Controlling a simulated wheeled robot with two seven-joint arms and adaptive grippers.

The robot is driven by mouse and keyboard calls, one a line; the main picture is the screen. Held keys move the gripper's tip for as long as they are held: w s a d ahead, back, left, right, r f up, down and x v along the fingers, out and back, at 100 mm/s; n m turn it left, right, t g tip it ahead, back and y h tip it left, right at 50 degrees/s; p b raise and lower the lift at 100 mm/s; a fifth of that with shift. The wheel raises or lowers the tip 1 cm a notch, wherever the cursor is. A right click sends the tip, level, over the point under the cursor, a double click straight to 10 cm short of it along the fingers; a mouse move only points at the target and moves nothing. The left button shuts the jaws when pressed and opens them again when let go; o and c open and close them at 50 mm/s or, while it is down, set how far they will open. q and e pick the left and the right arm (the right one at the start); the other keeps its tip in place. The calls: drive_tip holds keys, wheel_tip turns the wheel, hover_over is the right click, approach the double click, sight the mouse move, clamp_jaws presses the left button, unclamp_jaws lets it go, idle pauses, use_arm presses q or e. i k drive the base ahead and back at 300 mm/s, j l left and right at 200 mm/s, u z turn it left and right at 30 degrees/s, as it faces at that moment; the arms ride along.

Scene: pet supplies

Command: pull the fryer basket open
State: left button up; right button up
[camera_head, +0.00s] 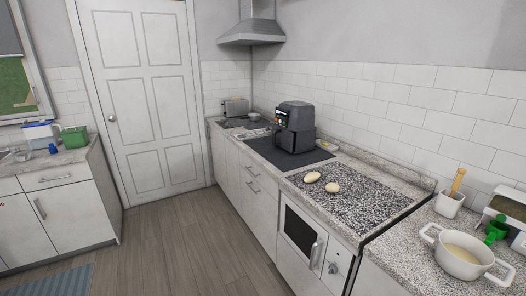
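A black air fryer (298,116) stands upright on a dark mat or cooktop on the right-hand counter, below and to the right of the range hood. Its front faces left and carries a small lit panel. The fryer basket (284,139) is the lower front part with a protruding handle. It looks pushed in, though the fryer is small and its front is seen at an angle. Neither of my grippers shows in the head view.
Two potato-like items (332,187) lie on the speckled counter nearer than the fryer. A white pot (461,255) and a utensil holder (449,204) stand at the right. A toaster (235,107) is farther back. The wooden floor (180,245) before the cabinets is clear.

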sight(282, 137)
drive_tip(key=i+j+z, duration=0.2)
drive_tip(key=i+z, duration=0.25)
drive_tip(key=i+j+z, duration=0.9)
drive_tip(key=k, duration=0.1)
